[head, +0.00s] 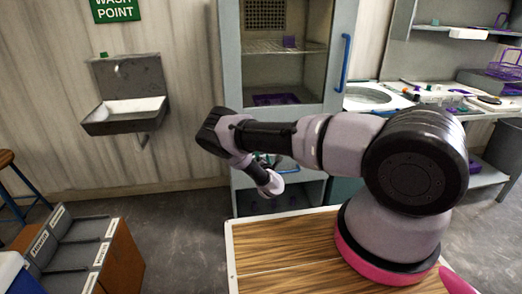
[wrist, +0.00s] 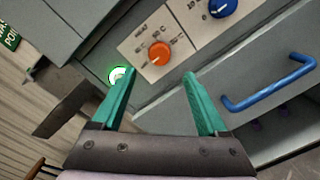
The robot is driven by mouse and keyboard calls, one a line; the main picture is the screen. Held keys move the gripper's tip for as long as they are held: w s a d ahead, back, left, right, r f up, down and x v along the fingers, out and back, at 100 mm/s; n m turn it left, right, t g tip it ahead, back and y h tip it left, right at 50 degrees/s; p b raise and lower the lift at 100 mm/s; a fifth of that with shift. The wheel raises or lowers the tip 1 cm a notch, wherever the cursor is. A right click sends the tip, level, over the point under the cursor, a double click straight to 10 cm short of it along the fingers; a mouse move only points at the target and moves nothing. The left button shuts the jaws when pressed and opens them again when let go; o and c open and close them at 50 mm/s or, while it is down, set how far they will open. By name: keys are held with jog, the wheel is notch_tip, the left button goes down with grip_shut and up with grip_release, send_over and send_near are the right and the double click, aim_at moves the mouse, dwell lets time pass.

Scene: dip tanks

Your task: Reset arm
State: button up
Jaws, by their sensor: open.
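My gripper (wrist: 158,88) shows in the wrist view with its two teal fingers spread apart and nothing between them. In the head view my arm reaches left across the front of the grey cabinet (head: 229,60), and the gripper is mostly hidden behind my own arm links. In the wrist view the gripper faces a panel with an orange knob (wrist: 159,54), a blue knob (wrist: 222,7) and a lit green-white button (wrist: 118,75). The left finger overlaps the button in the picture; I cannot tell whether they touch.
The cabinet has a blue handle (head: 346,62) and purple items on its shelves. A metal sink (head: 125,115) hangs on the left wall. Labelled bins (head: 75,255) and a stool (head: 8,160) stand at left. A cluttered counter (head: 425,108) is at right. Open floor lies between the bins and me.

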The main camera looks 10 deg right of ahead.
jog(key=shift+s, duration=1.2)
